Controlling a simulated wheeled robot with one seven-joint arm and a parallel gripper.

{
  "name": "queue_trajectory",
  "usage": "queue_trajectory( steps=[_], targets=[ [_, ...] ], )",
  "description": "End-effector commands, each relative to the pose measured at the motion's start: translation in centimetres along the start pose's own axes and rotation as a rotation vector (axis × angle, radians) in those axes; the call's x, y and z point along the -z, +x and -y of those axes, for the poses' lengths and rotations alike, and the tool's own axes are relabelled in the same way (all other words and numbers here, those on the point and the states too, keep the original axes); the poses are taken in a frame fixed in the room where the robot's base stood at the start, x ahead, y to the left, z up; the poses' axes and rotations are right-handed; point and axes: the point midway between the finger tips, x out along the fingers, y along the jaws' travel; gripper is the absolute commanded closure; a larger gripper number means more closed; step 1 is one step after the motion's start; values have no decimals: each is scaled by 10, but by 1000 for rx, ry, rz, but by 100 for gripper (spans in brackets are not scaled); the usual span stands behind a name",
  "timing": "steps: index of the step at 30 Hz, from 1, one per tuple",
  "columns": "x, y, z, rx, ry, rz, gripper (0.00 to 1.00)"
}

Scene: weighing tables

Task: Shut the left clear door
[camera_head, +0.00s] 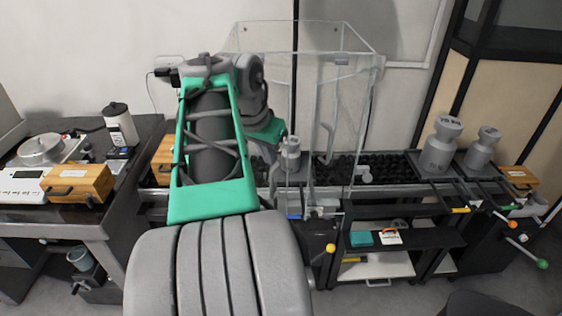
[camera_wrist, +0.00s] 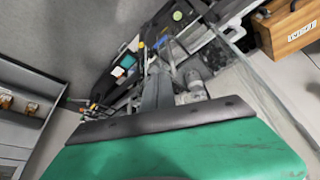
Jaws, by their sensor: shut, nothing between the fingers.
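A tall clear-walled case (camera_head: 335,70) stands on the middle table. A clear panel with a curved handle (camera_head: 328,140) shows on its front. I cannot tell which panel is the left door, as my arm covers the case's left side. My gripper (camera_head: 280,136) is at that left side, partly hidden behind my arm, shut and empty. In the wrist view my gripper (camera_wrist: 158,72) points towards the table. A clear panel edge (camera_wrist: 262,85) runs down the right of that view. I cannot tell whether the gripper touches a panel.
A small grey weight (camera_head: 291,155) stands by the case's base. Two large grey weights (camera_head: 440,146) (camera_head: 482,148) stand on the right. Coloured knobs stick out at the front right.

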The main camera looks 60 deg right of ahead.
Motion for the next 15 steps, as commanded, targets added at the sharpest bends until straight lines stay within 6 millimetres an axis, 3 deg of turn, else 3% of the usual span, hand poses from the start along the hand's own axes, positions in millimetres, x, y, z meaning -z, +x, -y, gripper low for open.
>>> queue_trajectory(
  steps=[1, 8, 10, 15],
  targets=[
    [-2, 14, -1, -3, 1, 4, 100],
    [-2, 62, 0, -1, -2, 4, 100],
    [15, 62, 0, 0, 1, 1, 100],
    [33, 70, 1, 2, -3, 0, 100]
  ],
)
